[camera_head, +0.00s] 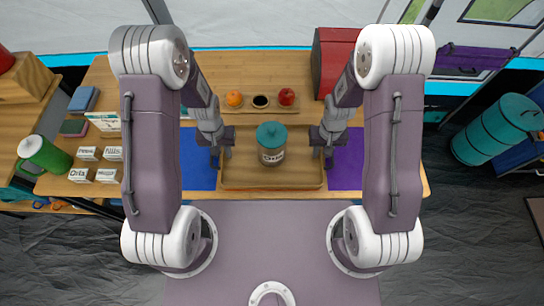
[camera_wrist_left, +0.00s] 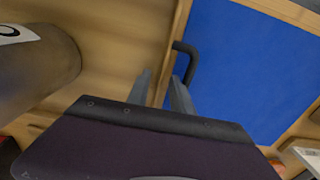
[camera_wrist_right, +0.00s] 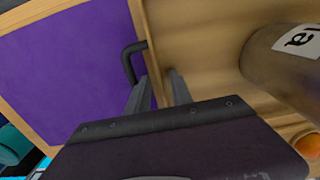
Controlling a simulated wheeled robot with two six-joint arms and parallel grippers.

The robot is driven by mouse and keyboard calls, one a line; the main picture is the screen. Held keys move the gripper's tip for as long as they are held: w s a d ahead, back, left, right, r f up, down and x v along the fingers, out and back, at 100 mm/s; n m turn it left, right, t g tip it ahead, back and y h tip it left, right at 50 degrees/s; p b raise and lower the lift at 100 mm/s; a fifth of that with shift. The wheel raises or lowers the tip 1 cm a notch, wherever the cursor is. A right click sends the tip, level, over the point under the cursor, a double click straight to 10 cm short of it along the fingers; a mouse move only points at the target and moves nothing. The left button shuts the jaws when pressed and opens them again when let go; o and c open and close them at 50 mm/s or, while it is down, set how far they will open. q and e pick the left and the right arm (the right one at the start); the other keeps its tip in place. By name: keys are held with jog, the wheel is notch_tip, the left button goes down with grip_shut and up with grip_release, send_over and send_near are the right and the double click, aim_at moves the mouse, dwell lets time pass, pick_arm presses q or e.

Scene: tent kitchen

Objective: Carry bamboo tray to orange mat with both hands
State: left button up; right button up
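The bamboo tray (camera_head: 240,183) sits level on the wooden table between a blue mat and a purple mat. A jar with a teal lid (camera_head: 271,145) stands in it. My left gripper (camera_head: 221,153) is at the tray's left end; in the left wrist view its spread fingers straddle the rim beside a black handle (camera_wrist_left: 189,62). My right gripper (camera_head: 322,153) is at the right end; in the right wrist view its spread fingers straddle the rim beside the other black handle (camera_wrist_right: 128,62). The fingers partly hide both handles. I see no orange mat in any view.
The blue mat (camera_head: 198,172) and the purple mat (camera_head: 346,165) lie on either side. Behind the tray, a board (camera_head: 208,111) holds an orange, a dark cup and a red apple. A red box (camera_head: 333,60) stands back right. Small labelled boxes and a green cylinder (camera_head: 45,154) are left.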

pick_arm(q)
notch_tip(320, 180, up, 12)
pick_arm(e)
notch_tip(320, 180, up, 12)
dwell(0.7)
dwell(0.3)
